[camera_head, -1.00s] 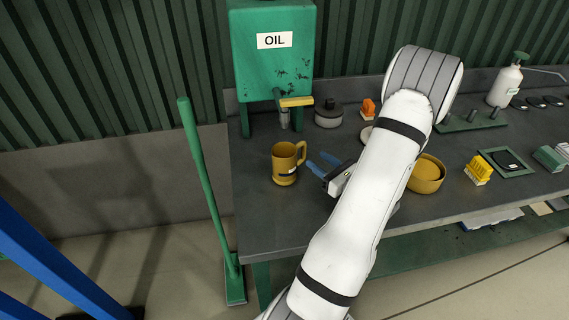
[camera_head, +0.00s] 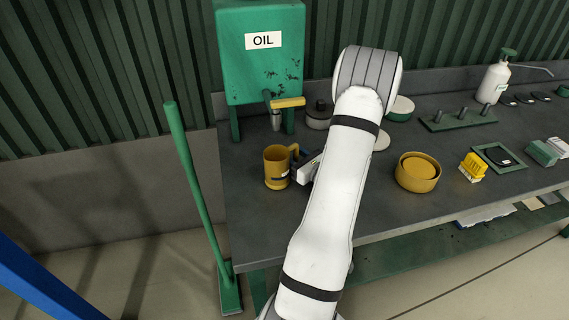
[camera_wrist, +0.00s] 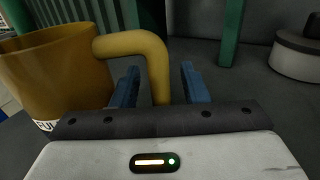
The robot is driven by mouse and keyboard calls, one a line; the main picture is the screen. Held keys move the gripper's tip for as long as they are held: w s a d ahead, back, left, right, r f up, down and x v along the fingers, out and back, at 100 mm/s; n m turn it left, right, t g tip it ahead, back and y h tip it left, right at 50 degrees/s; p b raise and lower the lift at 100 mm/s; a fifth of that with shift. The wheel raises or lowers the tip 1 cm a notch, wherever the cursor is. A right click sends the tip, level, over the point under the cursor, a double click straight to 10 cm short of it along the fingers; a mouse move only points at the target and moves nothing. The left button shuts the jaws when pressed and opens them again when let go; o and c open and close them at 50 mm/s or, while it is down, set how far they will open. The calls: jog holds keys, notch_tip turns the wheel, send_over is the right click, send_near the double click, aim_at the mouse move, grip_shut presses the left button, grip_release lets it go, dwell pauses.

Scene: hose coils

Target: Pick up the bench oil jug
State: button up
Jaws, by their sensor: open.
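The bench oil jug (camera_head: 276,168) is a mustard-yellow mug-shaped jug with a side handle and a small dark and white label. It stands upright on the grey bench, in front of the green oil tank. My gripper (camera_head: 301,164) is at the jug's right side, by the handle. In the wrist view, the jug body (camera_wrist: 55,75) is at the left and its handle (camera_wrist: 150,50) reaches down between the two blue fingers of my gripper (camera_wrist: 160,84). The fingers are open, one on each side of the handle. I cannot tell whether either touches it.
The green oil tank (camera_head: 260,75) with its tap stands behind the jug. A yellow round dish (camera_head: 417,172) and a yellow block (camera_head: 472,167) lie to the right. A green broom (camera_head: 195,190) leans at the bench's left end. The bench top (camera_head: 385,205) is clear near the front.

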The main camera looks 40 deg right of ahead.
jog(key=shift+s, duration=0.1)
grip_shut()
dwell(0.3)
dwell(1.0)
